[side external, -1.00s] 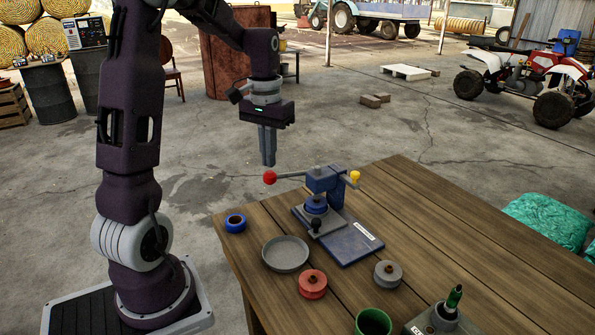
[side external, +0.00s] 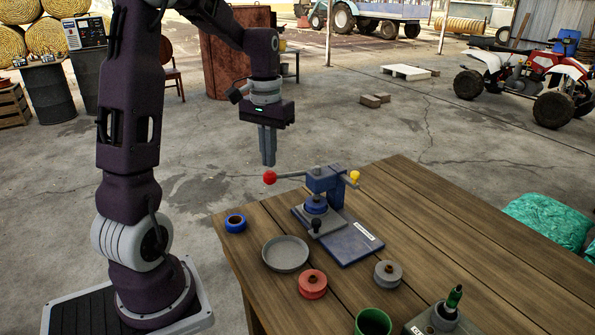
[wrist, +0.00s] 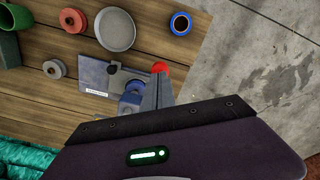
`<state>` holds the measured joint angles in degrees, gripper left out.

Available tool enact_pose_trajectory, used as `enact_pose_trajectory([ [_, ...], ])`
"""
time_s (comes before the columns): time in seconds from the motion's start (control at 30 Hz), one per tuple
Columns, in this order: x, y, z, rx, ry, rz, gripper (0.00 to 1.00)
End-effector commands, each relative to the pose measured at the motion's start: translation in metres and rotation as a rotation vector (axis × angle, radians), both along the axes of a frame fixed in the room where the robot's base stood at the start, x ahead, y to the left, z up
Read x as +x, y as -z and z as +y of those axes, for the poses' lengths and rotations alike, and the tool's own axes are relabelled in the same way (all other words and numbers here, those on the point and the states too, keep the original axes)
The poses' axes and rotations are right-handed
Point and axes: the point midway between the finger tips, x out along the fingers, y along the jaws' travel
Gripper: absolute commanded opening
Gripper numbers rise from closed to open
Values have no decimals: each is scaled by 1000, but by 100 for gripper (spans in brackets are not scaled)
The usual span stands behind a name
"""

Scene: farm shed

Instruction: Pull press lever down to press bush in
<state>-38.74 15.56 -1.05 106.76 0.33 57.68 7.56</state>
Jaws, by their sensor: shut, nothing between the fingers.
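The blue press (side external: 325,182) stands on a blue base plate (side external: 352,243) on the wooden table. Its lever (side external: 292,175) sticks out to the left, near level, and ends in a red ball knob (side external: 269,177). A blue round part (side external: 315,205) sits under the press head; whether the bush is in it I cannot tell. My gripper (side external: 268,163) points down with its fingers together and empty, the tips just above or beside the red knob. In the wrist view the red knob (wrist: 160,67) shows at the fingertips (wrist: 158,78); contact is unclear.
On the table are a blue ring (side external: 235,222), a grey dish (side external: 286,254), a red wheel (side external: 312,284), a grey wheel (side external: 388,273), a green cup (side external: 373,322) and a green-handled tool (side external: 453,298). A yellow knob (side external: 354,177) is at the press's right. The table's right side is clear.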

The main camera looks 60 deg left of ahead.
Motion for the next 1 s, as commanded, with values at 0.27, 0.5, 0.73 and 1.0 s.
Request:
enact_pose_trajectory([
  [0.27,0,0,0,0,0,0,0],
  [0.5,0,1,0,0,0,0,0],
  [0.73,0,6,0,-1,0,2,0],
  [1.0,0,11,0,0,0,0,0],
])
